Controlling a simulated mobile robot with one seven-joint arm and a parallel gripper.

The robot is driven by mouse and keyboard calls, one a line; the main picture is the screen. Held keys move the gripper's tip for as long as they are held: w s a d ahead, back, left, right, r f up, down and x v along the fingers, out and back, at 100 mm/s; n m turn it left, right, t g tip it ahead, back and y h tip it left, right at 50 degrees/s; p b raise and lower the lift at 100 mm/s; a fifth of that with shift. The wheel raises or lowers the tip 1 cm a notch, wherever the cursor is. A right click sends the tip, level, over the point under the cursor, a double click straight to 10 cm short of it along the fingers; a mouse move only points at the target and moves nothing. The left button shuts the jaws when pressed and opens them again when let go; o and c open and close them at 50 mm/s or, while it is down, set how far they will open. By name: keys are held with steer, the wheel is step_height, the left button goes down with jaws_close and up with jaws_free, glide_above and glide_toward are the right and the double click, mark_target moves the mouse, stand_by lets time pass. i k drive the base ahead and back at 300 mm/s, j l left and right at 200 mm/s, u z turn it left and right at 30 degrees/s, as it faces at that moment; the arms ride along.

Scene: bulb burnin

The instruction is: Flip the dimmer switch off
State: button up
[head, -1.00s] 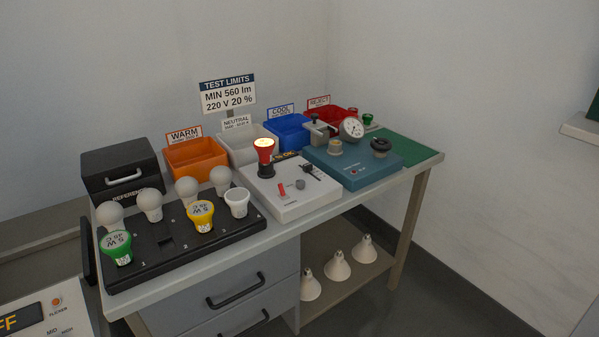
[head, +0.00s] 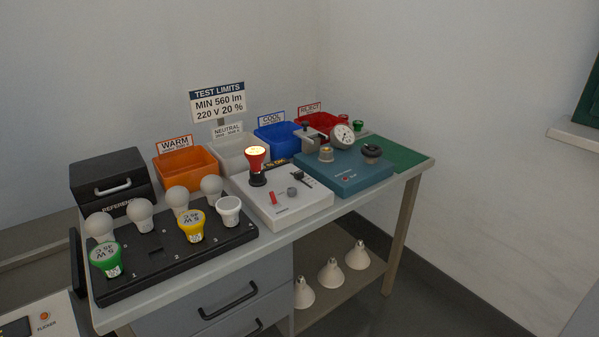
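The white dimmer box (head: 300,207) sits on the bench right of centre. On its top are a red rocker switch (head: 273,198), a grey round knob (head: 292,192) and a black slider (head: 299,177). The rocker's exact tilt is too small to tell. A red bulb (head: 257,160) stands upright in a black socket at the box's back left, and its top glows pale yellow. My gripper is not in view.
A black rack (head: 155,280) of bulbs stands left of the box; a teal tester (head: 349,180) with a gauge stands right. Orange (head: 188,165), white, blue (head: 276,142) and red bins line the back. Floor space shows at right.

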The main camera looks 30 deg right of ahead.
mark_target(271, 193)
steer(key=i+l+z, duration=0.1)
steer(key=l, duration=0.3)
steer(key=i+l+z, duration=0.15)
steer(key=i+l, duration=0.2)
steer(key=i+l+z, duration=0.1)
steer(key=i+l, duration=0.15)
steer(key=l, duration=0.15)
